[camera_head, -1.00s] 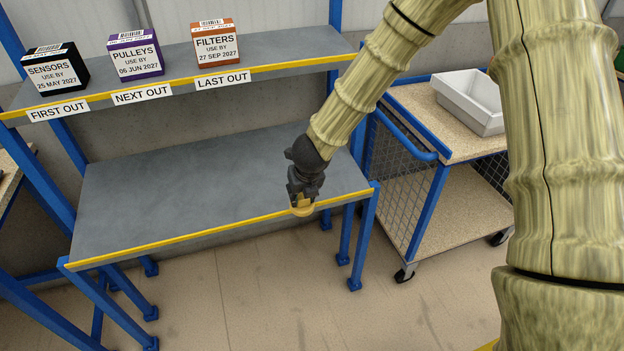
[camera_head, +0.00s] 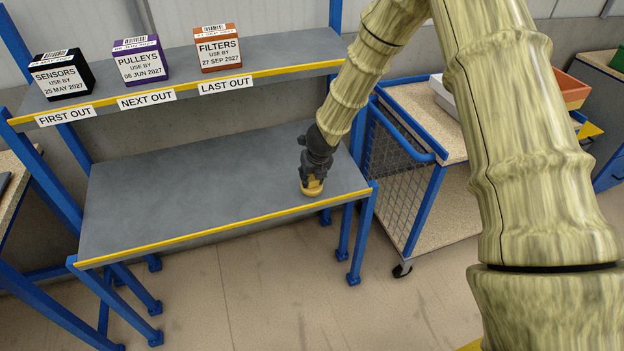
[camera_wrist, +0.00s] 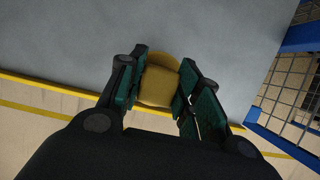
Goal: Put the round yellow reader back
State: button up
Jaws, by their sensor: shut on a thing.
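The round yellow reader (camera_head: 312,188) is at the lower end of my gripper (camera_head: 313,179), over the right front part of the grey lower shelf (camera_head: 200,187). In the wrist view the reader (camera_wrist: 160,82) sits between the two dark green finger pads of my gripper (camera_wrist: 158,88), which is shut on it. The grey shelf surface (camera_wrist: 190,30) lies behind it, with the yellow front edge nearby. I cannot tell whether the reader touches the shelf. Its underside is hidden.
The upper shelf (camera_head: 180,92) holds a black sensors box (camera_head: 62,75), a purple pulleys box (camera_head: 140,62) and an orange filters box (camera_head: 218,49). A mesh-sided cart (camera_head: 405,170) stands close on the right. The rest of the lower shelf is bare.

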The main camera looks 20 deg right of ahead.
jog(key=shift+f, duration=0.95)
jog(key=shift+f, duration=0.15)
jog(key=o, duration=0.9)
jog(key=shift+f, duration=0.1)
jog(key=v, duration=1)
jog(key=shift+s+d+r, duration=0.2)
jog(key=shift+s+d, duration=0.15)
jog(key=shift+s, duration=0.25)
